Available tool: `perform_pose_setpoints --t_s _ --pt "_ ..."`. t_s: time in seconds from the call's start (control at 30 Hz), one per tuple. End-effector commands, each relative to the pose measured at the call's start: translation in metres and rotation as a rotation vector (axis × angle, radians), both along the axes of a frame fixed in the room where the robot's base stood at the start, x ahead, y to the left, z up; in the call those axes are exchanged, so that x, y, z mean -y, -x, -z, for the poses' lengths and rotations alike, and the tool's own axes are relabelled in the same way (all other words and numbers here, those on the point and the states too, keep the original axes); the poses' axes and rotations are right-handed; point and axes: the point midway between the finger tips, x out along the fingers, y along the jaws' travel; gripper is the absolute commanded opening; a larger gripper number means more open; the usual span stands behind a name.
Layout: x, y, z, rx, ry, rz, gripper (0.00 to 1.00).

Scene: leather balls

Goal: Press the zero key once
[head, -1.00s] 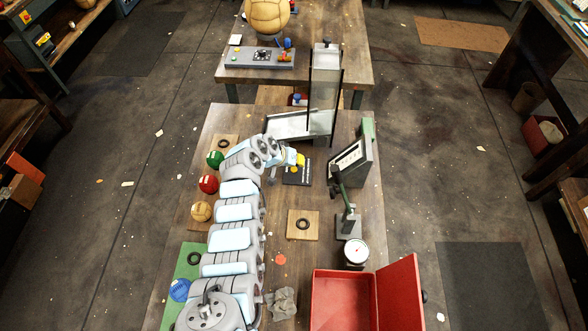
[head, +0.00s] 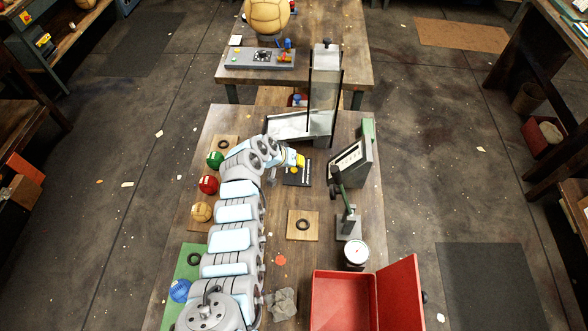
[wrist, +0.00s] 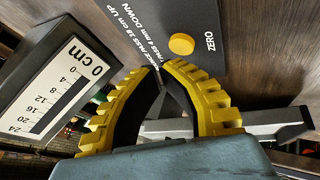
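The zero key is a round yellow button (wrist: 181,44) on a dark panel (wrist: 205,18), beside the printed word ZERO in the wrist view. The panel (head: 291,181) lies on the bench in the head view. My gripper (wrist: 160,67) has two curved yellow fingers with dark inner faces. Their tips are together, with nothing seen held between them. In the wrist view the tips show just below and left of the key, apart from it in the picture. The height of the tips above the panel is hard to tell. My gripper also shows over the panel in the head view (head: 300,161).
A gauge with a cm scale (wrist: 55,88) stands close to my gripper; it is right of the panel in the head view (head: 348,162). A clear-sided chute (head: 324,95) stands behind. Green (head: 215,159), red (head: 208,184) and tan (head: 201,211) balls lie left.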

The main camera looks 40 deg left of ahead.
Motion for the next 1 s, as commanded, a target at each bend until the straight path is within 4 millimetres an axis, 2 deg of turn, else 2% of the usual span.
perform_pose_setpoints --t_s 0.4,1.0 --pt "0.000 -0.001 0.009 0.001 -0.001 0.000 0.00" --pt "0.000 0.000 0.010 0.000 0.000 0.000 0.00"
